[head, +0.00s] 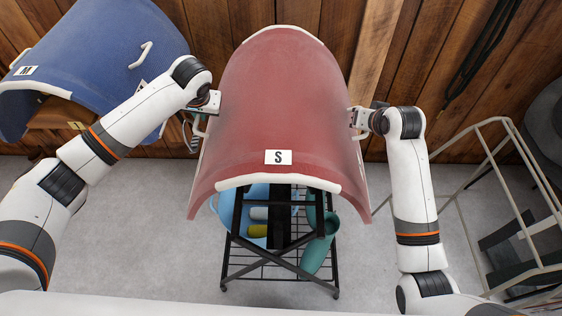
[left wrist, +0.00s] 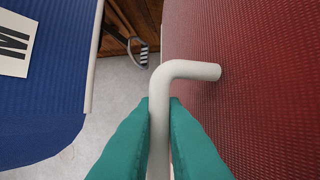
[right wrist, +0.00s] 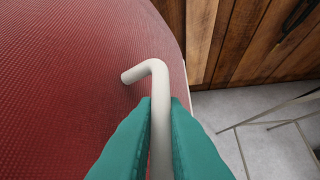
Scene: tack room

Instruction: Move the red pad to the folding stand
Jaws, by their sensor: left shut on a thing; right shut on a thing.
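The red pad (head: 280,95) is a large arched sheet with pale edging and an "S" label. It is in the middle of the head view, over a black wheeled frame with crossed legs (head: 227,245), which looks like the folding stand. The pad hides the frame's top, so I cannot tell whether they touch. My left gripper (head: 209,102) is shut on the pad's left white handle (left wrist: 190,70). My right gripper (head: 358,118) is shut on its right white handle (right wrist: 160,85).
A blue pad (head: 100,50) labelled "M" lies over a wooden support at left. A blue tub (head: 228,212) and green containers (head: 316,255) sit within the black frame. A beige tubular frame (head: 480,135) stands at right. A wooden wall is behind. Grey floor is bare at front left.

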